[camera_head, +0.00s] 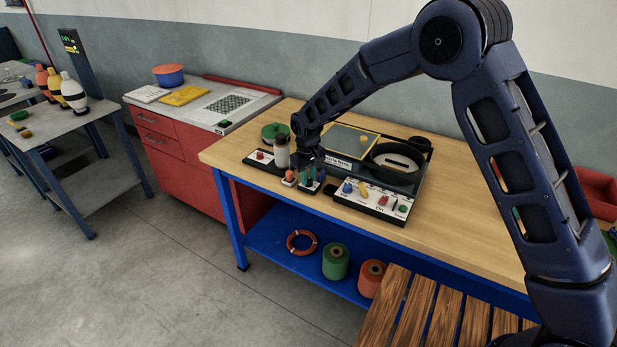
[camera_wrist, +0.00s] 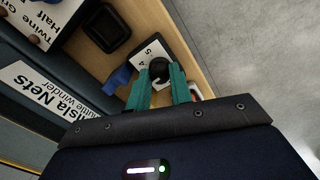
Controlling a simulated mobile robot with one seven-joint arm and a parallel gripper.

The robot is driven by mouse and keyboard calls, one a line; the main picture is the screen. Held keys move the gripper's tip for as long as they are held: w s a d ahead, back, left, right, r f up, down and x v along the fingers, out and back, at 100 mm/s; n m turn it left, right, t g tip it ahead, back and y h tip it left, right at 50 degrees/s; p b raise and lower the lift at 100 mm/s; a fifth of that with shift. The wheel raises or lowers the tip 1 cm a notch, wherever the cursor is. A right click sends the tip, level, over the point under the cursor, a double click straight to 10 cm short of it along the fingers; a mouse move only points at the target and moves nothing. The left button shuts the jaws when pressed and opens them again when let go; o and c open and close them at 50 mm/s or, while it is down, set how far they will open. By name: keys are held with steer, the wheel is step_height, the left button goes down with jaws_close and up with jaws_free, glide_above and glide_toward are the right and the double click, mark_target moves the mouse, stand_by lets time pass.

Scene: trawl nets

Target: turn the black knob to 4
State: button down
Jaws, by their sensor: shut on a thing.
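The black knob (camera_wrist: 159,69) sits on a small white dial plate (camera_wrist: 148,54) with printed numbers, of which a 5 and a 4 can be read in the wrist view. My gripper (camera_wrist: 160,82) has its two teal fingers on either side of the knob, shut on it. The fingers hide part of the plate and the knob's pointer, so its setting cannot be read. In the head view my gripper (camera_head: 310,181) points down at the front edge of the machine on the wooden workbench, and the knob is hidden there.
A control panel (camera_head: 371,203) with coloured knobs and switches lies right of my gripper. A red knob (camera_head: 260,155) on a white plate and a white cylinder (camera_head: 282,152) stand left. The bench's front edge (camera_head: 290,205) is close, with clear wood at right.

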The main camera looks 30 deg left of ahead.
steer(key=m, duration=0.4)
steer(key=shift+m, duration=2.9)
steer(key=c, duration=1.3)
jaws_free()
steer(key=shift+o, duration=0.2)
step_height(320, 180, up, 11)
steer(key=shift+a, duration=0.15)
steer(key=shift+f, duration=0.1)
